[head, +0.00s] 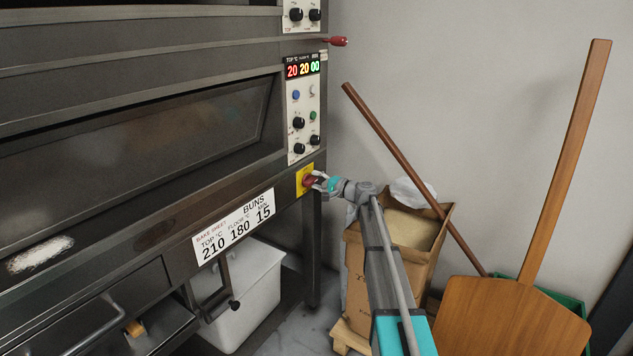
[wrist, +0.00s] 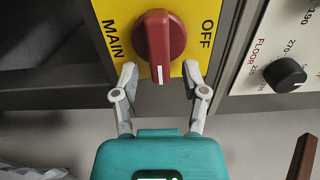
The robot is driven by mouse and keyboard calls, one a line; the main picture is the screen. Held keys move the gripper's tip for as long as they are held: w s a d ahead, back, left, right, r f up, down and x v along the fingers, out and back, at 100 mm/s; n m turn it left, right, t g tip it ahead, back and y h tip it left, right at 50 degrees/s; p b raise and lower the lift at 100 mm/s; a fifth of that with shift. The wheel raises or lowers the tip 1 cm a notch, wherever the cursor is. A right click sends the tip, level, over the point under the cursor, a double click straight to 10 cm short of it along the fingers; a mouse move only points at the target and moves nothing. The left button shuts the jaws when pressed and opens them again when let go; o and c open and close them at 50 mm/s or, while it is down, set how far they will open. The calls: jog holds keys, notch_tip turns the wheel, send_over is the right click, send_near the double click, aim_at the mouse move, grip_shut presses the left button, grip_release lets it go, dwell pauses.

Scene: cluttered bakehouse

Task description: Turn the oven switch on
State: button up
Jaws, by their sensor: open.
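The oven switch is a red rotary knob (wrist: 150,40) on a yellow plate (wrist: 112,12), marked MAIN on its left and OFF on its right in the wrist view. A white line on the knob points down toward my gripper in that view. In the head view the knob (head: 309,182) and plate (head: 299,184) are at the oven's lower right corner. My gripper (wrist: 160,70) is open, its fingertips on either side of the knob's near end, with gaps visible. It reaches the knob from the right in the head view (head: 318,179), partly covering it.
A control panel (head: 303,95) with a lit display and dials is above the switch. A red handle (head: 338,41) sticks out higher up. Right of the oven stand a cardboard box (head: 432,235), a leaning wooden pole (head: 400,165) and a wooden peel (head: 515,315). A white bin (head: 262,290) is below.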

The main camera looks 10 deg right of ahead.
jog(key=v, duration=1.1)
jog(key=shift+s+d, duration=0.2)
jog(key=shift+s, duration=0.1)
jog(key=s+a+f+n+g+h, duration=0.2)
jog(key=s+a+f+n+g, duration=0.15)
jog(key=s+a+f, duration=0.35)
jog(key=s+a+f+n+g+h, duration=0.2)
jog(key=s+a+f+g, duration=0.3)
jog(key=s+a, duration=0.35)
jog(key=s+f+n+g+h, duration=0.2)
jog(key=s+f+h, duration=0.15)
jog(key=s, duration=0.65)
jog(key=s+f+n+g+h, duration=0.25)
jog(key=s+h, duration=0.25)
jog(key=s, duration=0.6)
notch_tip(320, 180, up, 31)
jog(key=d+p, duration=0.1)
jog(key=p, duration=3)
jog(key=shift+m+p, duration=0.3)
